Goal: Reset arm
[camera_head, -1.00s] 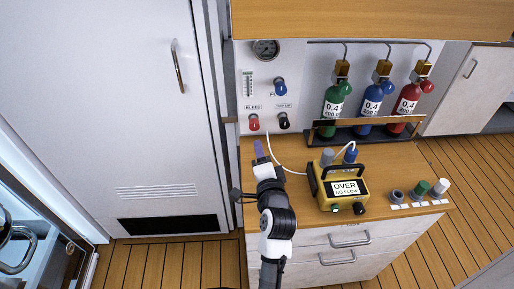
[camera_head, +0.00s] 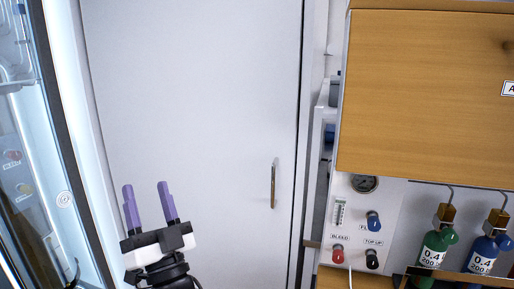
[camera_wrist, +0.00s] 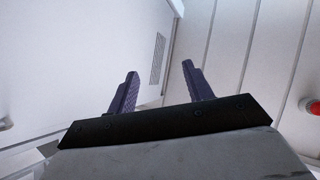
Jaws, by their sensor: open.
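My gripper (camera_head: 149,206) is raised at the lower left of the head view, in front of the white door (camera_head: 190,100). Its two purple fingers point up and stand apart with nothing between them. In the wrist view my gripper (camera_wrist: 157,88) is also open and empty, with pale surfaces beyond it. The fill panel (camera_head: 362,215) is at the right of the head view, well apart from my gripper, with its gauge, red and blue knobs and black knob visible.
A wooden cabinet (camera_head: 430,95) hangs above the panel. A green cylinder (camera_head: 432,250) and a blue cylinder (camera_head: 485,255) stand at the lower right. A glass-fronted unit (camera_head: 30,150) is at the left edge. A door handle (camera_head: 274,184) sticks out right of my gripper.

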